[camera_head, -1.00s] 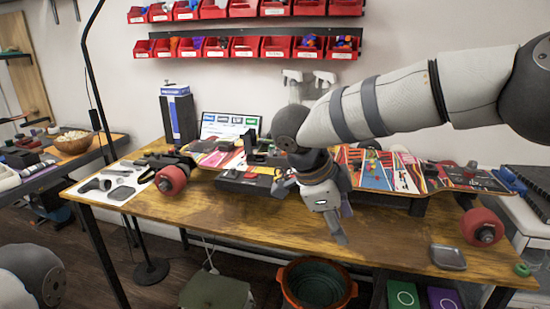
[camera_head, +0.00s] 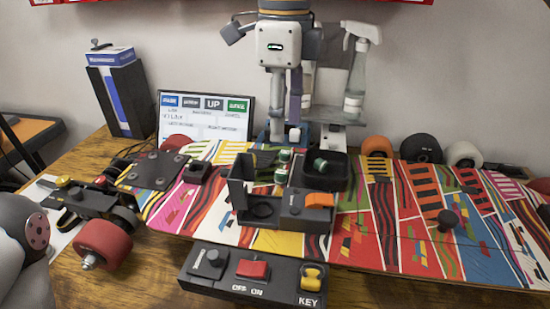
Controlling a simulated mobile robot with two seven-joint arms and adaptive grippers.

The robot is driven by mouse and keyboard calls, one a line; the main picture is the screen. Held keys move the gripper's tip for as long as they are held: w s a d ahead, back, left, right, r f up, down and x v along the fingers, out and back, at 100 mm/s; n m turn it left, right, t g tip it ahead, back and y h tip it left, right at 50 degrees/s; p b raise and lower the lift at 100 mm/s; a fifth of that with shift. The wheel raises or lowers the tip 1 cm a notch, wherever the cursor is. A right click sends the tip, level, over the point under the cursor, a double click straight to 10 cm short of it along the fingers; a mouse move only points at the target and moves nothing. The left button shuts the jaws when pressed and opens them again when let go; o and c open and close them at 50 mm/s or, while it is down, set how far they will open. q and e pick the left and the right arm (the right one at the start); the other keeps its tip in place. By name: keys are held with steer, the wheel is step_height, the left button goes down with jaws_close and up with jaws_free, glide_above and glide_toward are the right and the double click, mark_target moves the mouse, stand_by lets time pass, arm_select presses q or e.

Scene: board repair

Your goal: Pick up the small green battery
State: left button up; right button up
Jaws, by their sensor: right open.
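Several small green-and-black cylinders that look like batteries are in the middle of the skateboard deck. One small green battery (camera_head: 320,164) lies tilted in a dark square tray (camera_head: 340,184). Two more green ones, an upper (camera_head: 284,155) and a lower (camera_head: 280,176), are by the open black box (camera_head: 240,190); their exact seating is hard to tell. My right gripper (camera_head: 285,135) points down behind the box and tray, open, with nothing visible in it. It is apart from the green pieces. My left gripper is not in view; only part of my left arm shows at lower left.
The colourful skateboard deck (camera_head: 400,235) spans the table. A black switch panel (camera_head: 225,285) with a red switch and yellow key is in front. A screen (camera_head: 205,118) and spray bottle (camera_head: 355,85) stand behind. A red wheel (camera_head: 103,243) is at left.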

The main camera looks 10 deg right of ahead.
mark_target(281, 172)
steer(key=f, duration=1)
steer(key=shift+s, duration=0.2)
jaws_close()
